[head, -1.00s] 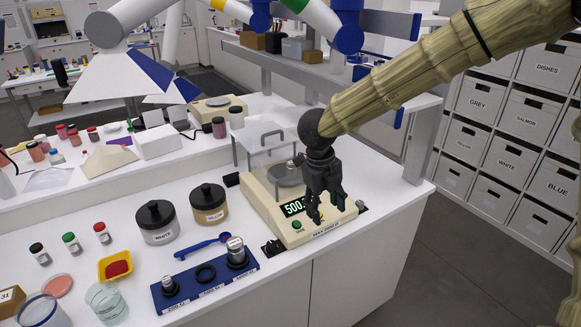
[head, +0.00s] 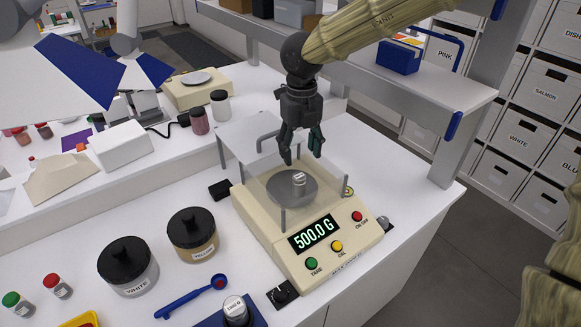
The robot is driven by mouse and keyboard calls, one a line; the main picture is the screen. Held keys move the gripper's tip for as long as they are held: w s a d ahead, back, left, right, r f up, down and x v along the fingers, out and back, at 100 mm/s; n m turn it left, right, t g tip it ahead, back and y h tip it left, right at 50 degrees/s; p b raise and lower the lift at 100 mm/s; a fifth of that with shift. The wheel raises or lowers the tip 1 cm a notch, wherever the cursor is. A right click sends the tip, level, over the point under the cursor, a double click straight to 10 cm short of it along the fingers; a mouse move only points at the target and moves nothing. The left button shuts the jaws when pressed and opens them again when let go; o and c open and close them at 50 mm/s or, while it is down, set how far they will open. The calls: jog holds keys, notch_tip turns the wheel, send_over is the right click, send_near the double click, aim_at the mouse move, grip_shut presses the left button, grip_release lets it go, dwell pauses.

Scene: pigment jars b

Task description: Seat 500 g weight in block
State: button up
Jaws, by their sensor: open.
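The 500 g weight (head: 299,181) is a small silvery cylinder standing upright on the round grey pan (head: 284,192) of the cream balance (head: 340,252). The balance display (head: 314,234) reads 500.0 G. My gripper (head: 302,158) is open and empty, pointing down just above the weight, with fingertips apart. Whether they touch the clear shield cannot be told. The blue weight block (head: 211,319) is mostly cut off at the bottom edge. A larger silvery weight (head: 235,310) stands in it; the block's other sockets are out of view.
A clear shield with posts and a raised handle (head: 267,139) surrounds the pan. Left of the balance stand the WHITE jar (head: 128,268) and YELLOW jar (head: 193,236). A blue spoon (head: 190,297) lies in front. A grey shelf (head: 400,80) overhangs behind.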

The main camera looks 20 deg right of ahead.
aim_at(300, 177)
jog(key=shift+w+f, duration=0.15)
jog(key=shift+f, duration=0.45)
jog(key=f+p, duration=0.2)
jog(key=f, duration=0.3)
jog(key=shift+s+f, duration=0.2)
jog(key=shift+s+a+f+p, duration=0.15)
jog(key=shift+f+p, duration=0.25)
jog(key=shift+f, duration=0.2)
jog(key=shift+s+d+f+p, duration=0.15)
jog(key=shift+f+p, duration=0.2)
jog(key=shift+f, duration=0.2)
jog(key=shift+s+f, duration=0.15)
jog(key=shift+s, duration=0.1)
jog(key=shift+w+f, duration=0.5)
jog(key=shift+f, duration=0.05)
jog(key=shift+s+r, duration=0.25)
jog(key=shift+s, duration=0.05)
jog(key=c, duration=0.9)
jog(key=shift+w, duration=0.1)
grip_shut()
